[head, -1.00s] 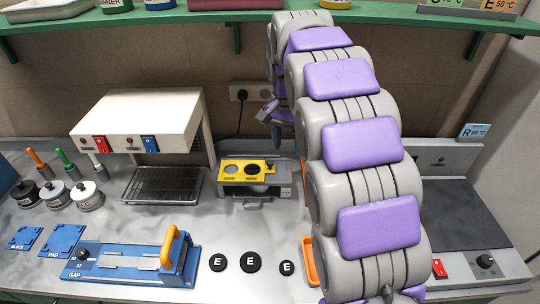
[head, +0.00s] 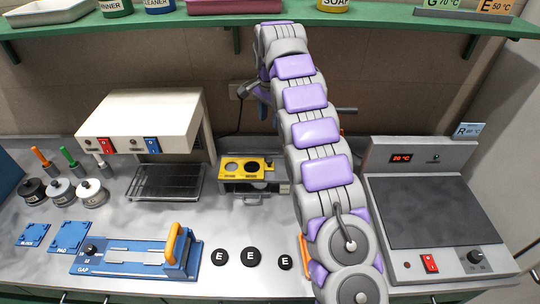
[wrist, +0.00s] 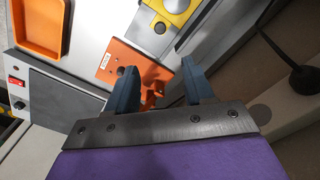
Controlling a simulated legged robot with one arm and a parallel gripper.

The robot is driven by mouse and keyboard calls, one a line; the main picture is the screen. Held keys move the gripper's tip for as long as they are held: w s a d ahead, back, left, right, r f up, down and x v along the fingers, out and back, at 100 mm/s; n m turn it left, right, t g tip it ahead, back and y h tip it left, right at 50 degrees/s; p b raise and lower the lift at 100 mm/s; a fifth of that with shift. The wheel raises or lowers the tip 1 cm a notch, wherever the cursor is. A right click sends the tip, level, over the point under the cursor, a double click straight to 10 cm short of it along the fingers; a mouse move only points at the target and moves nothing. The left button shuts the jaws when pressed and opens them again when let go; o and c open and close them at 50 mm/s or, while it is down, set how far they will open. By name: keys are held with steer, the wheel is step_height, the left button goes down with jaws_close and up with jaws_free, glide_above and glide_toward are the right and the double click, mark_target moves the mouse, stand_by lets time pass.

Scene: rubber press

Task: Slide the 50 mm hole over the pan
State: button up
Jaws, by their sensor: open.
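The yellow plate (head: 246,177) with round holes lies on top of a small grey device at the back middle of the bench in the head view. I cannot make out which hole is 50 mm. The pan is not clearly seen. My gripper (wrist: 160,84) is open and empty in the wrist view, apart from the yellow plate. An orange part shows beyond its fingers.
A hot plate (head: 425,212) stands at the right. An orange tray (wrist: 42,25) and an orange plate (wrist: 112,64) show in the wrist view. A white heater (head: 140,117) with a rack (head: 165,183) stands left of the device. Several black E weights and a blue gap press (head: 140,262) lie in front.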

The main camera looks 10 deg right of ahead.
mark_target(269, 159)
steer(key=f+b, duration=0.2)
steer(key=f, duration=0.3)
steer(key=f+b, duration=0.1)
steer(key=f, duration=0.5)
steer(key=f+b, duration=0.2)
steer(key=f, duration=0.4)
steer(key=shift+a+f+b, duration=0.2)
steer(key=shift+a+b, duration=0.05)
steer(key=shift+b, duration=0.05)
jaws_close()
